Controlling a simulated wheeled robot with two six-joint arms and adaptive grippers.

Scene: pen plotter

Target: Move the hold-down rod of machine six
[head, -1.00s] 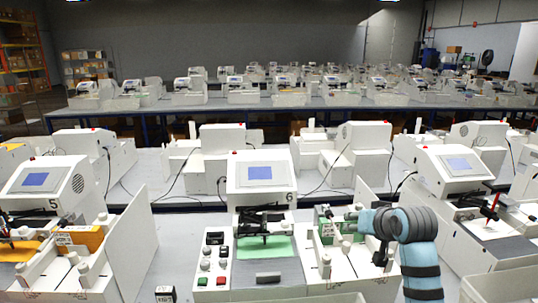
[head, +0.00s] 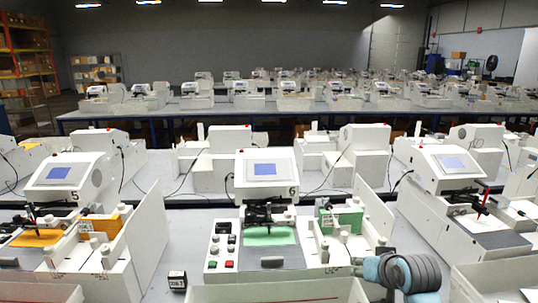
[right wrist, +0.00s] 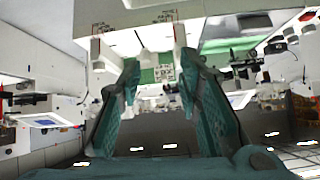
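Machine six (head: 267,190) stands in the middle of the head view, white with a blue screen and the number 6. Below its screen is a black carriage (head: 257,214) over a green sheet (head: 270,236). Its right-hand unit has a green block (head: 349,220) and white posts (head: 381,246). I cannot tell for certain which part is the hold-down rod. My right gripper (head: 359,264) is low at this unit's front right. In the right wrist view its two teal fingers (right wrist: 160,66) are apart, with a printed label and green surface visible beyond them. My left gripper is out of view.
A button panel (head: 222,244) is on machine six's left side. A tall white side panel (head: 376,212) rises at its right. Machine five (head: 70,180) is at left and another machine (head: 450,165) at right. A small black-and-white box (head: 177,280) sits in front.

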